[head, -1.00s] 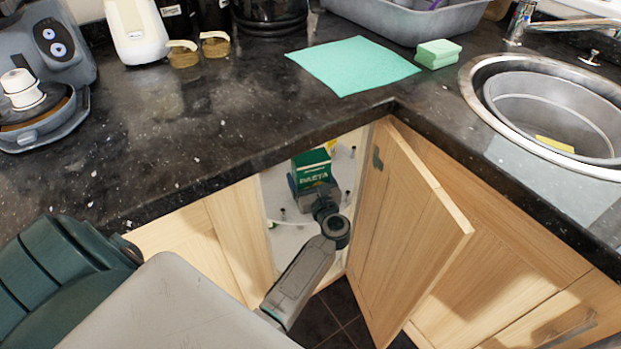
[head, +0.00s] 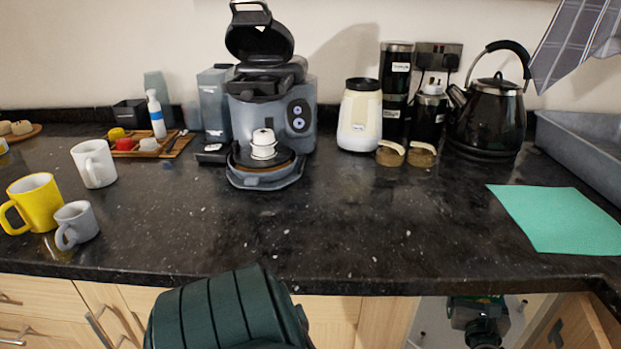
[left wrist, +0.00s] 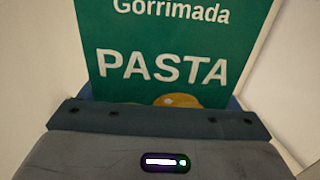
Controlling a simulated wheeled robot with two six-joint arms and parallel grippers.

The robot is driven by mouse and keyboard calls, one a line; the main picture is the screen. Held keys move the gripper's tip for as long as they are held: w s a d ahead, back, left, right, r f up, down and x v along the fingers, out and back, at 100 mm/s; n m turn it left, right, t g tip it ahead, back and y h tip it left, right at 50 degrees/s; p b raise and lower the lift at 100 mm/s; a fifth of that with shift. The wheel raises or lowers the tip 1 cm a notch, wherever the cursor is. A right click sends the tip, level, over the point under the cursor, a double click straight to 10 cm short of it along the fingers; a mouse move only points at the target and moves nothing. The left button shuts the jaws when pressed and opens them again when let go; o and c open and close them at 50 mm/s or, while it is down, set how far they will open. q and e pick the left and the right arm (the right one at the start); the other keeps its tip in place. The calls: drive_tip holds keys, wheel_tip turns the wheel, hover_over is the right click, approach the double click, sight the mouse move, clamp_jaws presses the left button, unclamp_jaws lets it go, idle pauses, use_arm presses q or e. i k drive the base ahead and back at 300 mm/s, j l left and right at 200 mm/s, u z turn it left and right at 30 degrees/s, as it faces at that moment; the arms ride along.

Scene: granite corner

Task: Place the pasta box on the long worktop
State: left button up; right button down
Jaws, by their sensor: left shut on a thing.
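The green pasta box (left wrist: 165,50) fills the upper middle of the left wrist view, its "PASTA" lettering facing the camera. My left gripper (left wrist: 160,108) is shut on it, the jaw body crossing the box's lower front. In the head view the left gripper (head: 478,308) shows low at the right, inside the open corner cupboard below the worktop. Only a green strip of the box (head: 490,299) shows there, under the worktop edge. The long worktop (head: 350,225) is dark speckled granite and runs across the head view. My right gripper is not in view.
A coffee machine (head: 270,115), cream grinder (head: 359,118) and black kettle (head: 490,112) stand along the back. Mugs (head: 94,163) are at the left, a teal cloth (head: 556,218) at the right. The middle front is bare. The cupboard door (head: 580,325) stands open.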

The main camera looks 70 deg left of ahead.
sight(406, 224)
drive_tip(key=k+l+u, duration=0.2)
drive_tip(key=l, duration=0.3)
drive_tip(key=k+l+u, duration=0.2)
drive_tip(key=l, duration=0.25)
drive_tip(key=k+l+u, duration=0.2)
drive_tip(key=k+l, duration=0.15)
drive_tip(key=l, duration=0.1)
